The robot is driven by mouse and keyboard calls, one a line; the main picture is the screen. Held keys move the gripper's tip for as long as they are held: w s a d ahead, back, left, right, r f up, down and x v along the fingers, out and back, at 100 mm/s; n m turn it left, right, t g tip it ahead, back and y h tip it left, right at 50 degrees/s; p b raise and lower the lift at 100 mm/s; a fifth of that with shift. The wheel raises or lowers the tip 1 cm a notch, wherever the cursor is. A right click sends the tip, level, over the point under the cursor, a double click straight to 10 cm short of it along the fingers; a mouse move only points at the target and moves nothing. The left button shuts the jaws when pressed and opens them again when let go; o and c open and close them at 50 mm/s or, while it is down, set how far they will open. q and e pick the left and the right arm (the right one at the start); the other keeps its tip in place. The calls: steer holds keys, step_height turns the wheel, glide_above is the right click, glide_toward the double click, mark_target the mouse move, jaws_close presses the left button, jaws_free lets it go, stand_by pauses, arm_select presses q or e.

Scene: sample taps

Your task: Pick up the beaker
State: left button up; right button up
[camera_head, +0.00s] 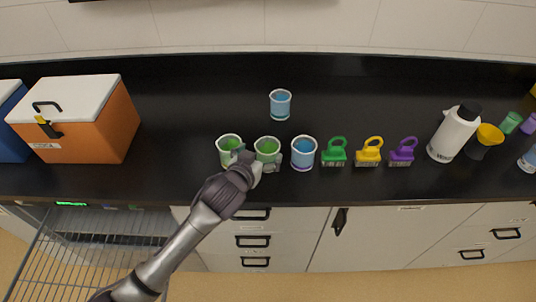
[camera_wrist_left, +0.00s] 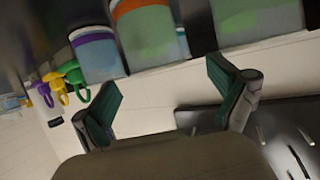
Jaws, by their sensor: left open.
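Three beakers stand in a row near the counter's front edge: a left green beaker (camera_head: 229,148), a middle green beaker (camera_head: 267,147) and a blue beaker (camera_head: 303,152). Another blue beaker (camera_head: 280,104) stands alone farther back. My left gripper (camera_head: 261,163) is open, its fingers at either side of the middle green beaker's lower front. In the left wrist view the open fingers (camera_wrist_left: 168,98) are empty, with an orange-banded beaker (camera_wrist_left: 150,40) ahead between them. A purple-banded beaker (camera_wrist_left: 95,50) is beside it. Contact cannot be told. My right gripper is not in view.
Green (camera_head: 334,152), yellow (camera_head: 369,153) and purple (camera_head: 402,152) ringed tags stand right of the row. A white bottle (camera_head: 452,135) and yellow funnel (camera_head: 487,139) are farther right. An orange cooler (camera_head: 85,120) is left. The counter behind the row is mostly clear.

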mark_target(272, 143)
arm_select(q)
steer(key=shift+w+d+f, duration=0.2)
steer(key=shift+w+d, duration=0.05)
steer(key=shift+w, duration=0.15)
steer(key=p+x, duration=0.1)
steer(key=x, duration=0.3)
steer(key=shift+d+f, duration=0.25)
steer(key=shift+f, duration=0.1)
steer(key=shift+s, duration=0.1)
steer(key=shift+c, duration=0.9)
steer(key=c, duration=0.9)
steer(key=shift+r, duration=0.1)
